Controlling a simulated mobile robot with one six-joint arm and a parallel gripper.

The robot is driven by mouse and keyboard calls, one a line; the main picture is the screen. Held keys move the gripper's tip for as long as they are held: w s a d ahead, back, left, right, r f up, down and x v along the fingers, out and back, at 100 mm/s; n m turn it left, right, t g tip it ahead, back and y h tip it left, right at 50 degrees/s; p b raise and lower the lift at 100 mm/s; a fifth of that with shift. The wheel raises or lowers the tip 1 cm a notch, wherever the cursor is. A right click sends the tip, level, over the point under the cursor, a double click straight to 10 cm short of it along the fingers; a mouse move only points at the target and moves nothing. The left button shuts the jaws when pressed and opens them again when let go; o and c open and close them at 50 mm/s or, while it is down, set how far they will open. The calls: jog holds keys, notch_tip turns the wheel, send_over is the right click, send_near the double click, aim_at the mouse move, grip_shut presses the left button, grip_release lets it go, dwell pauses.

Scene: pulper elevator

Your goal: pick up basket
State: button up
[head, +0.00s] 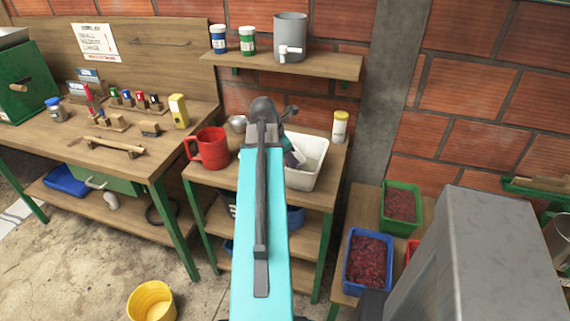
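A blue basket (347,263) full of dark red cherry-like pieces stands on a low wooden bench at the right. A green basket (419,222) with similar red contents stands behind it on the same bench. A sliver of a red container (411,250) shows beside them, mostly hidden by a grey metal block. My gripper (291,150) is largely hidden behind my own arm, over the left side of a white tub (308,181) on the middle table. I cannot see its fingertips clearly, or whether it touches the tub. The baskets stand apart from it, lower and to the right.
A red mug (209,149) and a white bottle with a yellow lid (340,127) stand beside the tub. A shelf (330,67) with a grey jug (290,38) hangs above. The left workbench (70,140) holds several small tools. A yellow bucket (152,301) stands on the floor.

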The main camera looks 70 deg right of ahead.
jog(key=shift+d+f, duration=0.1)
jog(key=shift+f, duration=0.2)
jog(key=shift+f, duration=0.1)
jog(key=shift+p+x, duration=0.7)
jog(key=shift+x, duration=1.8)
jog(key=shift+s, duration=0.15)
jog(key=shift+f, duration=0.25)
grip_shut()
